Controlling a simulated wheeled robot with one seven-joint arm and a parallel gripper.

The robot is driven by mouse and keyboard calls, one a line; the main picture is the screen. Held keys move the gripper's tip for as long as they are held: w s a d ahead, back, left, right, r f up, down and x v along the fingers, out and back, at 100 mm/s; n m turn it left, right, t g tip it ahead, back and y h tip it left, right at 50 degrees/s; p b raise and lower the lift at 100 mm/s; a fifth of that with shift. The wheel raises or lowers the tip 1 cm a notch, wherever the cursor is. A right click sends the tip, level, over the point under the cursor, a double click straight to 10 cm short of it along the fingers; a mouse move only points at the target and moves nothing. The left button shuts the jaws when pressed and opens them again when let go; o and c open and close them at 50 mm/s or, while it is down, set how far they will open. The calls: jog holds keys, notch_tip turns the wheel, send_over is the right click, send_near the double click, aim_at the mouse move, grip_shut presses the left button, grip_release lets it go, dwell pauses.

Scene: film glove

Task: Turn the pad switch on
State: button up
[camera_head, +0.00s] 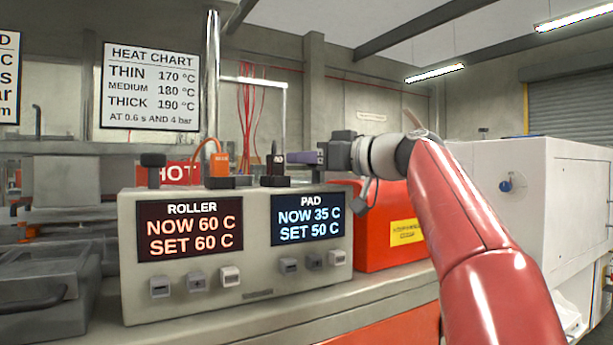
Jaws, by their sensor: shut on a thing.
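The grey control box (258,296) stands on the bench. Its right half has the PAD display (308,219), lit blue, reading NOW 35 C, SET 50 C. Below it are small buttons (289,266) and a paler switch (337,258) at the right end; its on or off position is too small to tell. My gripper (291,158) comes in from the right above the PAD side, pointing left. It is shut on the upright black plug (276,165) on the box's top, whose small label is hard to read. The fingertips partly hide behind each other.
The ROLLER display (191,230) reads NOW 60 C, SET 60 C. An orange plug (219,162) with a cable and a dark knob (153,165) stand on the box's top. A red box (385,250) is close at the right, under my arm. A heat chart (151,86) hangs behind.

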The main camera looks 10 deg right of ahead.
jog(key=shift+m+t+h, duration=0.3)
jog(key=o, duration=1)
jog(key=shift+c, duration=0.2)
jog(key=b, duration=0.2)
send_over(345, 191)
